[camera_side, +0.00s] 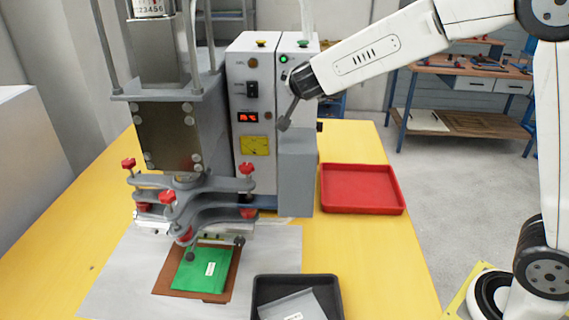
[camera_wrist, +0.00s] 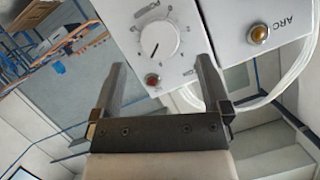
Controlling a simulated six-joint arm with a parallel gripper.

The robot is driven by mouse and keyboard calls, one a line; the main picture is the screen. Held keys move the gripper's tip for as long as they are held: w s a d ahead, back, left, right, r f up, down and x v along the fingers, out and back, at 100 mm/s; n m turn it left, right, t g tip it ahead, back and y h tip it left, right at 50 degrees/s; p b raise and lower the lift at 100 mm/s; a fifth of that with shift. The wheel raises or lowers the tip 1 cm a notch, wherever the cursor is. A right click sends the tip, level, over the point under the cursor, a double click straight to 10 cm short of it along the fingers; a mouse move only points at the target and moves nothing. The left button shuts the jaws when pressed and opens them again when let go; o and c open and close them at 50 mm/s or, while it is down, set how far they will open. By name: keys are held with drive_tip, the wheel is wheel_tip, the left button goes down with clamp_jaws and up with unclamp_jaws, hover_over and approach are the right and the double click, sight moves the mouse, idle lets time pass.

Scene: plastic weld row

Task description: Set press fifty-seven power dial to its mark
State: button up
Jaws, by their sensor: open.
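The power dial (camera_wrist: 160,38) is a round white knob in the wrist view, with a scale around it and a short dark pointer line near its lower left. The target mark on the scale is too small to make out. My gripper (camera_wrist: 160,64) is open and empty, its two fingers on either side of the lower part of the dial's panel and apart from the knob.
A red button (camera_wrist: 153,79) is below the dial, and an amber lamp (camera_wrist: 259,34) is on the adjoining box. A red digital display (camera_side: 248,117) glows on the left box. An empty red tray (camera_side: 362,209), a black tray (camera_side: 258,288) and a green packet (camera_side: 203,268) are below.

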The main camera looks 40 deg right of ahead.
drive_tip(key=shift+v, duration=1.85)
drive_tip(key=s+a+y, duration=0.1)
drive_tip(key=a+y, duration=0.1)
drive_tip(key=s+a+f+n+y, duration=0.1)
drive_tip(key=s+a+y, duration=0.1)
drive_tip(key=a+y, duration=0.1)
drive_tip(key=s+a+f+n+t+y, duration=0.1)
drive_tip(key=s+a+y, duration=0.1)
drive_tip(key=shift+a+f+y, duration=0.15)
drive_tip(key=shift+a+y, duration=0.1)
drive_tip(key=shift+y, duration=0.05)
drive_tip(key=s+a+f+n+g+y, duration=0.2)
drive_tip(key=s+a+f+y, duration=0.2)
drive_tip(key=s, duration=0.3)
drive_tip(key=s+d+f+n+g+h, duration=0.3)
drive_tip(key=s+d+f+n+g, duration=0.4)
drive_tip(key=s+f, duration=0.5)
wheel_tip(320, 180, down, 3)
drive_tip(key=shift+d+r+n, duration=0.15)
drive_tip(key=shift+d+n, duration=0.25)
drive_tip(key=shift+d, duration=0.6)
drive_tip(key=shift+w, duration=0.1)
